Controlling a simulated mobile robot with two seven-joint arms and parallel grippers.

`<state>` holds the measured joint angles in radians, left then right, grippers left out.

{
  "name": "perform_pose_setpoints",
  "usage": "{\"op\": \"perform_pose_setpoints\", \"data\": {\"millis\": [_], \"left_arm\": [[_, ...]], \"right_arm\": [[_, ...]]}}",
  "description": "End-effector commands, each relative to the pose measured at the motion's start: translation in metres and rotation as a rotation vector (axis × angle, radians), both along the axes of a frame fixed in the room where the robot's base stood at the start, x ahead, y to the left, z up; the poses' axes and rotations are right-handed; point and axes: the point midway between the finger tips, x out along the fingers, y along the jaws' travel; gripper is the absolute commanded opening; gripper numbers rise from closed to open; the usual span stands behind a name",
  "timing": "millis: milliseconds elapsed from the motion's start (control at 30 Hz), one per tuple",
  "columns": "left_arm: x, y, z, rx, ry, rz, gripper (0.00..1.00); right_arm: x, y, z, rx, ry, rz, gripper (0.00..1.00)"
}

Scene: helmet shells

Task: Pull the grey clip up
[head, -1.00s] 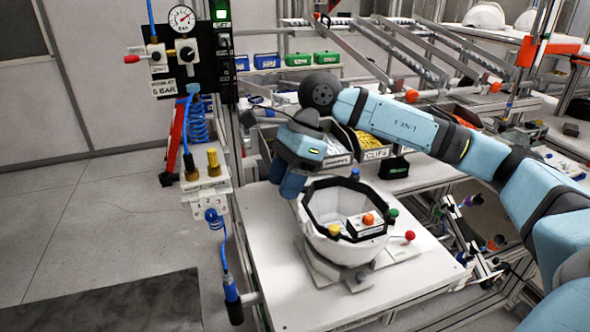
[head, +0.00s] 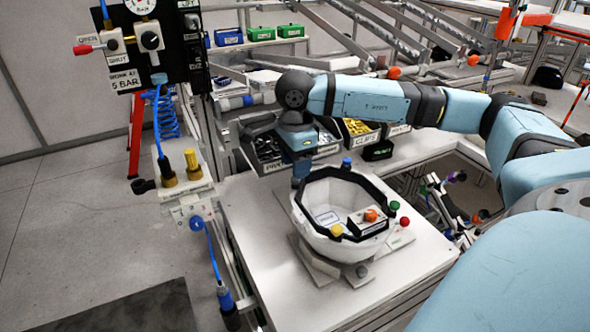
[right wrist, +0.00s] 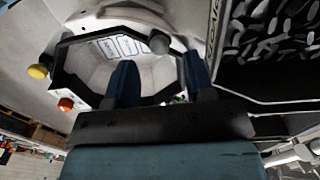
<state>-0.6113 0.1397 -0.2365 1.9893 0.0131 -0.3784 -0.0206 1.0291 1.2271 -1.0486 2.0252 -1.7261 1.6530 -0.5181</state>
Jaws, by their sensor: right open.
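The white helmet shell (head: 318,243) with a black rim stands open side up on a fixture on the white table. The grey clip shows as a round grey knob (right wrist: 159,42) at the shell's rim in the right wrist view; I cannot make it out in the head view. My right gripper (head: 300,170) is at the shell's far left rim in the head view, pointing down. In the right wrist view its two blue fingers (right wrist: 160,62) are apart and empty, and the grey knob appears beyond the gap between their tips. My left gripper is not in view.
Around the shell are yellow (head: 336,230), red (head: 404,221), green (head: 394,206) and blue (head: 346,162) knobs. A small box with an orange button (head: 370,215) shows by the rim. Parts bins (head: 268,150) stand behind; a valve panel (head: 125,45) is at left.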

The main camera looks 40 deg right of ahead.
Motion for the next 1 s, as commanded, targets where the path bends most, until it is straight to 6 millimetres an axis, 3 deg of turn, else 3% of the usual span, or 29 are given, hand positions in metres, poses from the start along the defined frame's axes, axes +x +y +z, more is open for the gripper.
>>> {"op": "perform_pose_setpoints", "data": {"millis": [233,567,800,1000], "left_arm": [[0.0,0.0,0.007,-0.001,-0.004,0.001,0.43],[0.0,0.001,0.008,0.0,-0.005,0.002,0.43],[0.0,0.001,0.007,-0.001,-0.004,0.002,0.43],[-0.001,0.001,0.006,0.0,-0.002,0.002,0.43]], "right_arm": [[0.0,0.0,-0.028,0.0,0.002,-0.001,0.49],[0.0,0.0,-0.032,0.0,0.001,0.0,0.49],[0.0,0.0,-0.032,0.0,0.001,0.0,0.0],[0.0,0.0,-0.032,0.0,0.0,0.0,0.0]]}}
